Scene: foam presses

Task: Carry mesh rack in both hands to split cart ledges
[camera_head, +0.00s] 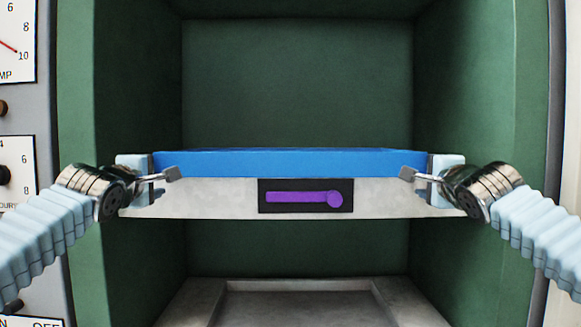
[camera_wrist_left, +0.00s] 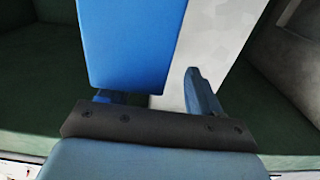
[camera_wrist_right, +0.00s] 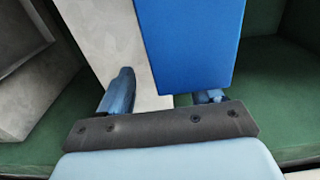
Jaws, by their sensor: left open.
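A flat blue slab (camera_head: 290,163) spans the green opening on a pale grey front bar (camera_head: 200,197); no mesh shows on either, and I cannot tell which part is the rack. My left gripper (camera_head: 160,176) is open at the left end. In the left wrist view its fingers (camera_wrist_left: 152,98) stand apart, one over the grey surface, the other partly hidden by the blue slab. My right gripper (camera_head: 422,177) is at the right end. In the right wrist view its fingers (camera_wrist_right: 165,95) also stand apart beside the slab's end. No cart ledges can be made out.
A purple handle (camera_head: 300,197) on a dark plate sits mid-front on the bar. Green walls (camera_head: 125,90) flank the opening closely. A grey recessed base (camera_head: 290,284) lies below, with open room between. A panel with dials (camera_head: 15,170) stands at the left.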

